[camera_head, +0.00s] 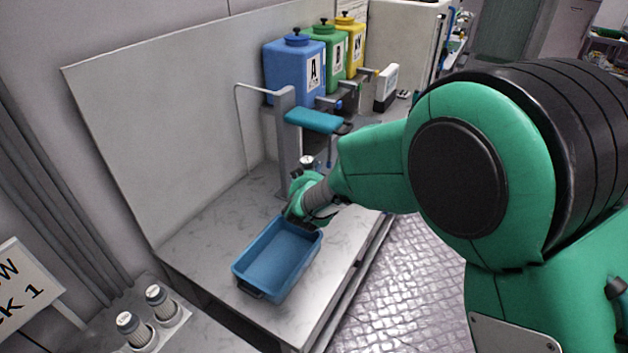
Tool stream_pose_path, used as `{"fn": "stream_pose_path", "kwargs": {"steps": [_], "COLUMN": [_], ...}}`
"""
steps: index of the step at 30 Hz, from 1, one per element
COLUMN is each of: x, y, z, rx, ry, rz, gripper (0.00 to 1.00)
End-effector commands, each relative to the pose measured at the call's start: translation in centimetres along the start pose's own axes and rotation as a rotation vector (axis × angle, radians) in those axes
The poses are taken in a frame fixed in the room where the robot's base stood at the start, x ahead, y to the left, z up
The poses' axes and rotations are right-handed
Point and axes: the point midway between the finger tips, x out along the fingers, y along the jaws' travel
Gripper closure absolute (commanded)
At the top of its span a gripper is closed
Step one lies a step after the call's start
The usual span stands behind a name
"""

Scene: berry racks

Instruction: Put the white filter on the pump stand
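A grey upright post with a teal bracket (314,121), possibly the pump stand, rises at the back of the bench. My gripper (293,215) is low in front of the post, by the far end of a blue tray (276,258). Its fingers are small, dark and partly hidden by my wrist, so their opening and any held thing cannot be made out.
The blue tray looks empty on the pale bench (205,235). Blue (293,66), green (331,50) and yellow (352,38) containers stand behind the post. A sign (25,290) is at the left edge. My arm covers much of the right side. The bench left of the tray is clear.

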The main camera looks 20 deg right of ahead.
Motion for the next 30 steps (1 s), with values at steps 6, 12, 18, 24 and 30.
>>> {"fn": "stream_pose_path", "kwargs": {"steps": [6,12,18,24,30], "x": [-1.4,-3.7,-6.7,-10.2,-14.2], "y": [-5.0,-11.2,-17.4,-23.2,-28.7], "z": [0.7,1.6,2.8,4.3,5.9], "rx": [-0.025,-0.057,-0.092,-0.124,-0.158], "ry": [0.0,-0.001,-0.001,-0.001,-0.002], "rz": [-0.062,-0.14,-0.222,-0.303,-0.385], "gripper": [0.76,0.76,0.76,0.76,0.76]}}
